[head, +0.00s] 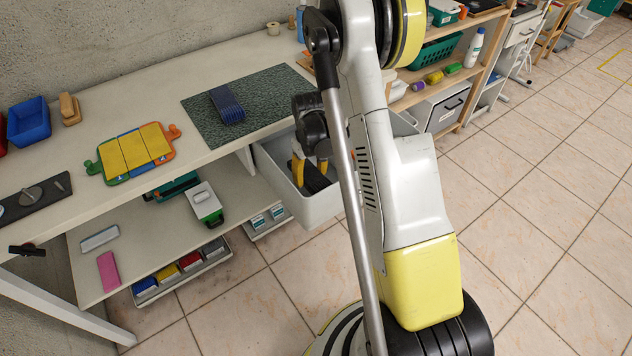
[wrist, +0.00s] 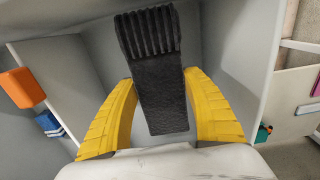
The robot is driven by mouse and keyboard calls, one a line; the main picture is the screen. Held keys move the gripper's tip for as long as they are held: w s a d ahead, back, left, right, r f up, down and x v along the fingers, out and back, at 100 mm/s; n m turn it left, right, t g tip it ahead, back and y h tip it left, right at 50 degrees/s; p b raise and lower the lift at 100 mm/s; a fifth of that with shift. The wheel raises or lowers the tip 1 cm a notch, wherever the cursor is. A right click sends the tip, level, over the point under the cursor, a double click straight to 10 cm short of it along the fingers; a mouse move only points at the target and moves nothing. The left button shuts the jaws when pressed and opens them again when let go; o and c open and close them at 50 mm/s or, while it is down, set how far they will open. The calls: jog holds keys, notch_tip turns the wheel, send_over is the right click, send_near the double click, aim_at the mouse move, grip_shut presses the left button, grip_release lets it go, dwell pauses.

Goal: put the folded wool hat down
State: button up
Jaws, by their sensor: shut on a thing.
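The folded wool hat (wrist: 160,85) is black, with a ribbed end at the top of the wrist view. My gripper (wrist: 160,78) has its two yellow fingers on either side of it and is shut on it. In the head view my gripper (head: 309,170) is down inside an open light grey bin (head: 318,211) at the table's edge, and the dark hat (head: 317,181) shows between the fingers. The bin's grey walls surround the hat in the wrist view. I cannot tell whether the hat touches the bin's floor. My arm covers part of the bin.
A dark green mat (head: 272,92) on the table (head: 225,160) bears a blue ribbed folded thing (head: 227,104). A colourful tray (head: 132,153) and a blue box (head: 28,122) stand further left. Shelves (head: 470,22) with goods stand behind my arm. Tiled floor lies open at right.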

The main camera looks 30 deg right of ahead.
notch_tip(320, 180, down, 8)
jog(key=b, duration=0.3)
jog(key=shift+r, duration=0.25)
jog(key=shift+f, duration=0.15)
jog(key=o, duration=1.3)
jog(key=shift+o, duration=0.2)
